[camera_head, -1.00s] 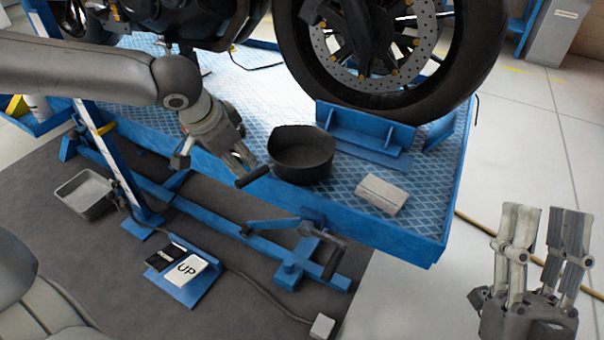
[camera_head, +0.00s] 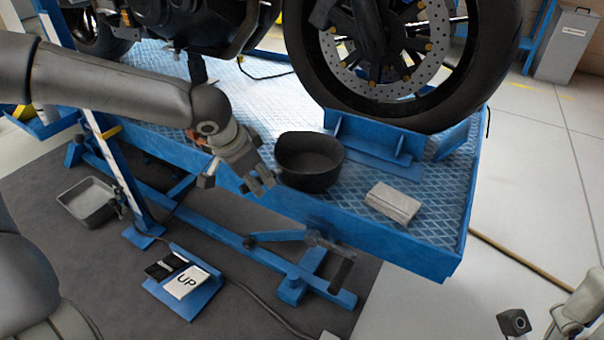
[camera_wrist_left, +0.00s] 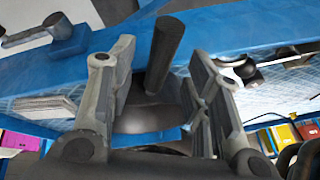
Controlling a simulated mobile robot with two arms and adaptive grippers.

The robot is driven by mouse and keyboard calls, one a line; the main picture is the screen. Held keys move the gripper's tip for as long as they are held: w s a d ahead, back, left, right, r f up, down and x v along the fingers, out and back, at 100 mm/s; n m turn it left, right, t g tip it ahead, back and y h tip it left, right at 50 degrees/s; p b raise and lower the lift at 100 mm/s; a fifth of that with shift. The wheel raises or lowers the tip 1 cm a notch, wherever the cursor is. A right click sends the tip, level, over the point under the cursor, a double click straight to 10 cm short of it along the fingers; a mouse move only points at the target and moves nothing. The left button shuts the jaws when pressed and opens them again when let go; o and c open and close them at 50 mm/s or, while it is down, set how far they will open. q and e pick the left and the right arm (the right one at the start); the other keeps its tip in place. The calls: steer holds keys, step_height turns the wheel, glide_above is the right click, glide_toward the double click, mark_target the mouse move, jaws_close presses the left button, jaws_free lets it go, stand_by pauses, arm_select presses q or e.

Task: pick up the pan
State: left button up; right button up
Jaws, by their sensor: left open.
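The dark round pan (camera_head: 310,168) sits upright on the edge of the blue lift platform (camera_head: 340,215), left of the front wheel. My left gripper (camera_head: 260,187) is at the pan's left side, over the platform edge, and hides the handle in the head view. In the left wrist view the gripper (camera_wrist_left: 165,100) is open, with the dark pan handle (camera_wrist_left: 166,52) between its fingers and the pan body (camera_wrist_left: 150,115) behind. I cannot tell whether a finger touches the handle. My right gripper (camera_head: 577,308) shows only partly at the bottom right corner.
A grey box-shaped block (camera_head: 393,202) lies on the platform right of the pan. The blue wheel chock (camera_head: 375,140) and motorcycle tyre (camera_head: 470,80) stand behind. A grey tray (camera_head: 90,203) and UP pedal (camera_head: 185,283) are on the floor mat.

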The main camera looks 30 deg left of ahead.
mark_target(258, 179)
arm_select(q)
steer(key=b+x, duration=0.1)
steer(key=x, duration=0.2)
steer(key=shift+d+f, duration=0.1)
steer(key=shift+f, duration=0.1)
steer(key=shift+r, duration=0.1)
jaws_close()
